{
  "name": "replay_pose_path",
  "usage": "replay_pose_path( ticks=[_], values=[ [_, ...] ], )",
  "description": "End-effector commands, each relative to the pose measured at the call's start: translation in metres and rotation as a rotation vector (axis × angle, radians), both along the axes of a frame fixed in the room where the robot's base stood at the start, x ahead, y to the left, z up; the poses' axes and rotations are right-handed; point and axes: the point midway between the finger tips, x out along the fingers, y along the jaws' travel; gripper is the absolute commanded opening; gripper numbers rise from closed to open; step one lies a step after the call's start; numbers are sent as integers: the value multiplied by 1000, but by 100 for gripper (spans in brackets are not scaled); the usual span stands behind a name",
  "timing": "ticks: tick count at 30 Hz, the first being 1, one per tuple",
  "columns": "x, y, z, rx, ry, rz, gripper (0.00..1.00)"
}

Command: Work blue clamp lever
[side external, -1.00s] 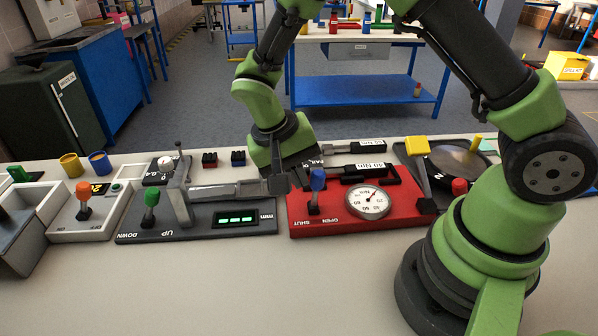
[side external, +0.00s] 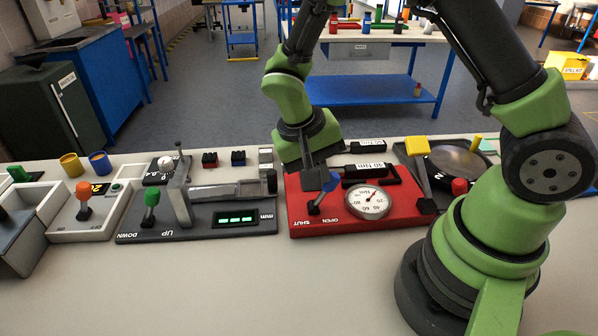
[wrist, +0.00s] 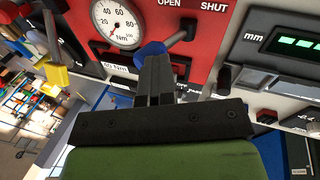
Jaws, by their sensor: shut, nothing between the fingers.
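The blue clamp lever (side external: 330,181) stands on the red panel (side external: 306,227), with the words SHUT and OPEN printed in front of it. The lever leans right, toward the OPEN side. My gripper (side external: 313,183) is shut and empty. Its fingers are at the left of the blue knob and look to be against it. In the wrist view, the blue knob (wrist: 152,48) lies just beyond the closed fingertips (wrist: 155,62), which partly cover it.
A round gauge (side external: 368,202) is right of the lever. A dark 40 Nm block (side external: 370,174) lies behind it. A yellow-topped lever (side external: 417,147) stands farther right. The front bench strip is clear.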

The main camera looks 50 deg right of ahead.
Motion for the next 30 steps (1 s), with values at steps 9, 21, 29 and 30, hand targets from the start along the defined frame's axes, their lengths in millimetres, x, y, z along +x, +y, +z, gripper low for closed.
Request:
replay_pose_path(
  ticks=[9,21,29,30],
  values=[
    [6,9,6,-8,11,-4,0],
    [18,31,83,1,-6,-1,0],
    [15,32,115,2,-4,1,0],
    [14,31,118,7,-6,2,0]
  ],
)
